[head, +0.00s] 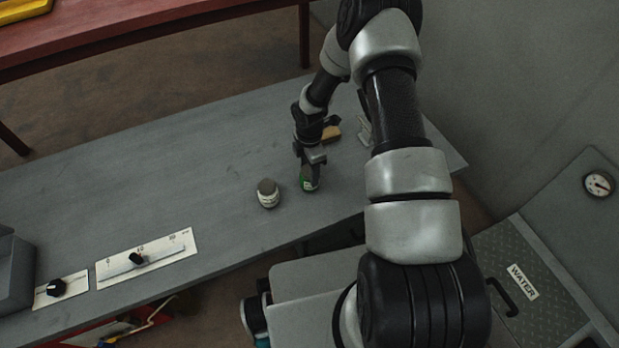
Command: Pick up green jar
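The green jar (307,184) stands on the grey table, near its front edge, with a dark upper part. My gripper (312,166) points down at the jar from above, with its fingers at the jar's upper part. The fingers are small and dark here, so I cannot tell whether they are shut on the jar or open around it. The gripper hides part of the jar's top.
A whitish jar with a grey-brown lid (268,193) stands close left of the green jar. A tan block (331,133) and a grey bracket (364,124) lie behind. Slider (147,257) and knob (56,287) panels are at front left. The table's (150,170) middle is clear.

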